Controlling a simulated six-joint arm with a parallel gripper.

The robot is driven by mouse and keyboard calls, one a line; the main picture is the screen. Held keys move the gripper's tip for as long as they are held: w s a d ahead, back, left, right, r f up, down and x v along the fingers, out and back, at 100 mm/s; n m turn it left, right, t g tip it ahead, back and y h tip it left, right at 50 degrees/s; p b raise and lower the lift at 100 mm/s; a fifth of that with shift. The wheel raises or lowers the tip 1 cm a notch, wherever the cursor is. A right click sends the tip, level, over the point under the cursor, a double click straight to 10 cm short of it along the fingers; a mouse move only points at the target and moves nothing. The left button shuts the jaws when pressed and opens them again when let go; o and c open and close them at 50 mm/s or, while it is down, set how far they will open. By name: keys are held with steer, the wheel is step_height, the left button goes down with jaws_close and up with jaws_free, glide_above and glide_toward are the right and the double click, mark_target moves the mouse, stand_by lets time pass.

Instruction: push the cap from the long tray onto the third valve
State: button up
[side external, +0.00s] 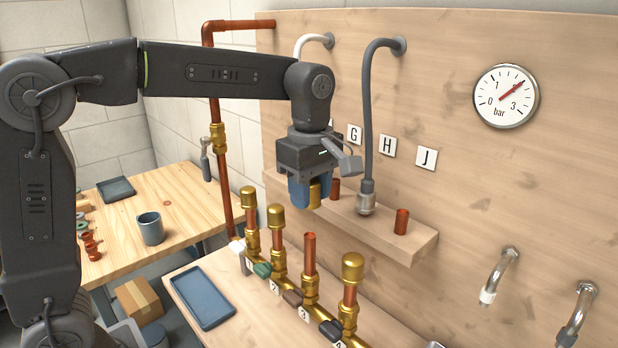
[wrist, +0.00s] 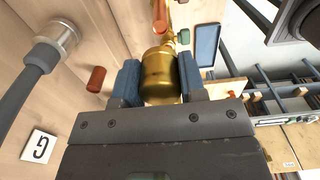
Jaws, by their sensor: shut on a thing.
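My gripper (side external: 311,196) is shut on a brass cap (wrist: 160,78), which sits between its blue fingers; the cap also shows at the fingertips in the side view (side external: 315,192). The third valve (side external: 310,268), by the plate marked 3, has a bare copper stub on top. My gripper is above it in the side picture, with a visible gap between them. The valves on either side carry brass caps (side external: 277,217) (side external: 352,267). The long blue tray (side external: 205,297) lies on the bench left of the valves and looks empty.
A shelf (side external: 385,236) on the board holds copper stubs (side external: 401,222) and stands behind the valves. A grey hose (side external: 367,120) hangs close to the right of my gripper. A wooden table (side external: 175,195) with a mug (side external: 150,228) is at the left.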

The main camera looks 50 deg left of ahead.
steer(key=shift+f, duration=2.65)
steer(key=shift+f, duration=2.35)
steer(key=o, duration=1)
steer(key=shift+r, duration=0.1)
step_height(320, 180, up, 14)
steer(key=shift+f, duration=0.15)
step_height(320, 180, up, 6)
glide_above(310, 235)
